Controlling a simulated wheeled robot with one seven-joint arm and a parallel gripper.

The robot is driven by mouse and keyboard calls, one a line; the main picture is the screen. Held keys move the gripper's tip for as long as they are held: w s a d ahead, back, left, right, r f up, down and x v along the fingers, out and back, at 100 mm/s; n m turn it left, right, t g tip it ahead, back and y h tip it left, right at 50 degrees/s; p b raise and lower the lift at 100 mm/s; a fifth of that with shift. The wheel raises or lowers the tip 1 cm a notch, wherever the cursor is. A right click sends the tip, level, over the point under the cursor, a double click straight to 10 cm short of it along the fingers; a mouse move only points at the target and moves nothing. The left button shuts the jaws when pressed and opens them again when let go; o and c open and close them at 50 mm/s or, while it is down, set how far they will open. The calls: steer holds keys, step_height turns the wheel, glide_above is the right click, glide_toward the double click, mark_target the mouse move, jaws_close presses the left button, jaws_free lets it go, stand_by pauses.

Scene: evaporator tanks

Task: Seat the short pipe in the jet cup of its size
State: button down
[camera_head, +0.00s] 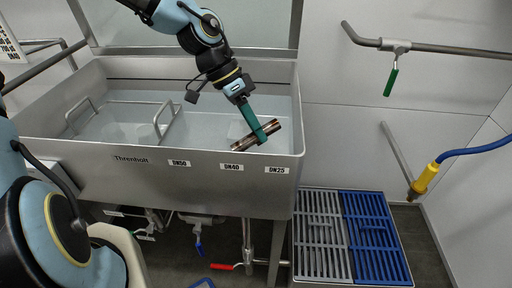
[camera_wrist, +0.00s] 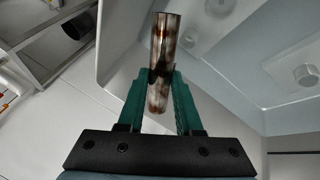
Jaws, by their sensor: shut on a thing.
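The short pipe (camera_head: 243,143) is a stained, coppery metal tube. My gripper (camera_head: 262,136) has teal fingers and is shut on it, holding it tilted at the right end of the tank, near the front rim above the DN25 label (camera_head: 277,170). In the wrist view the pipe (camera_wrist: 164,35) lies lengthwise between the fingers of my gripper (camera_wrist: 161,75). A pale round cup-like fitting (camera_wrist: 305,75) shows on the tank floor at the right of the wrist view. Its size cannot be read. The cups are not clear in the head view.
The steel tank (camera_head: 85,165) also bears labels DN50 (camera_head: 179,163) and DN40 (camera_head: 231,167). Grey (camera_head: 320,235) and blue (camera_head: 375,235) slotted grates lie at the lower right. A yellow-ended blue hose (camera_head: 430,175) hangs at the right.

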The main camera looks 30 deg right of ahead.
steer(key=shift+n+y, duration=0.3)
steer(key=shift+n, duration=0.2)
steer(key=r+p, duration=0.1)
steer(key=r, duration=0.1)
steer(key=r+p, duration=0.2)
steer(key=s+a+r+p, duration=0.1)
steer(key=r, duration=0.1)
steer(key=shift+r+p, duration=0.25)
steer(key=shift+p, duration=0.1)
steer(key=s+a+f+n+g+y+b, duration=0.25)
steer(key=s+n+g, duration=0.3)
steer(key=n, duration=1.05)
steer(key=w+d+f+n+g+h+b, duration=0.1)
steer(key=w+d+f+n+h+b, duration=0.2)
steer(key=f+n+h+b, duration=0.2)
steer(key=w+d+f+n+g+h+b, duration=0.2)
steer(key=w+d+f+n+h+b, duration=0.1)
steer(key=b, duration=0.7)
step_height(320, 180, down, 2)
steer(key=d+n+h, duration=0.1)
steer(key=n+h, duration=0.2)
steer(key=shift+d, duration=0.25)
steer(key=shift+r, duration=0.1)
steer(key=shift+p, duration=0.3)
